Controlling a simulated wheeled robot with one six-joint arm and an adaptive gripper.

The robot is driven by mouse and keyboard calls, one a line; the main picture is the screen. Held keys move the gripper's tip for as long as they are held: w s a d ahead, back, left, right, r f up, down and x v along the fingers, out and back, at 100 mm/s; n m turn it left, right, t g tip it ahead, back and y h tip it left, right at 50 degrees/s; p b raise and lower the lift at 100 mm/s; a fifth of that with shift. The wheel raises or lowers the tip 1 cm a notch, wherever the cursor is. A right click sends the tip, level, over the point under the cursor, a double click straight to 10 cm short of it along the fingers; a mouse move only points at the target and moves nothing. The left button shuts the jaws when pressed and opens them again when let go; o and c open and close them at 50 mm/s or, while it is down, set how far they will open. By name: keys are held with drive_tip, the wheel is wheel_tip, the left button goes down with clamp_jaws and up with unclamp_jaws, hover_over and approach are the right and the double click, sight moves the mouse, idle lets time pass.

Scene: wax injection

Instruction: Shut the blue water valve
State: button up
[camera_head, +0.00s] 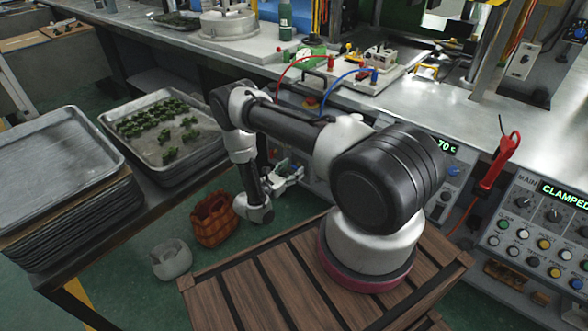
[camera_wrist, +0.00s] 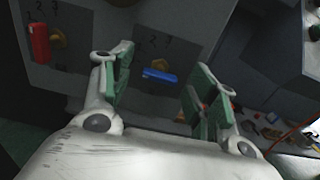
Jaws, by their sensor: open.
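The blue water valve handle (camera_wrist: 160,75) shows in the wrist view on a dark panel, as a short bar lying nearly across the picture. My gripper (camera_wrist: 163,82) is open, with one green-padded finger to the left of the blue handle and one to the right. The handle appears in the gap between them; I see no contact and cannot tell how far it is from the fingertips. In the head view my gripper (camera_head: 291,176) is low beside the bench front, and the valve cannot be made out clearly there.
A red valve handle (camera_wrist: 39,42) stands upright on a panel to the left. A tray with green pieces (camera_head: 168,146) stands left, and a control panel (camera_head: 540,235) right.

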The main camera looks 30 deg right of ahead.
drive_tip(key=v, duration=1)
drive_tip(key=shift+a, duration=0.15)
drive_tip(key=shift+s, duration=0.15)
drive_tip(key=s+d+r+m+g, duration=0.3)
drive_tip(key=s+d+g, duration=0.1)
drive_tip(key=s+g, duration=0.4)
drive_tip(key=s+r+m+t+y, duration=0.2)
drive_tip(key=s+r+m+y, duration=0.3)
drive_tip(key=r, duration=1.1)
drive_tip(key=s+r+m+t+y, duration=0.2)
drive_tip(key=s+r+m+y, duration=0.4)
drive_tip(key=r, duration=1.1)
drive_tip(key=s+r+m+t+y, duration=0.2)
drive_tip(key=s+r+m+y, duration=0.4)
drive_tip(key=r, duration=1)
drive_tip(key=shift+s+a+r+m, duration=0.3)
drive_tip(key=shift+s+m, duration=0.75)
drive_tip(key=shift+m, duration=0.05)
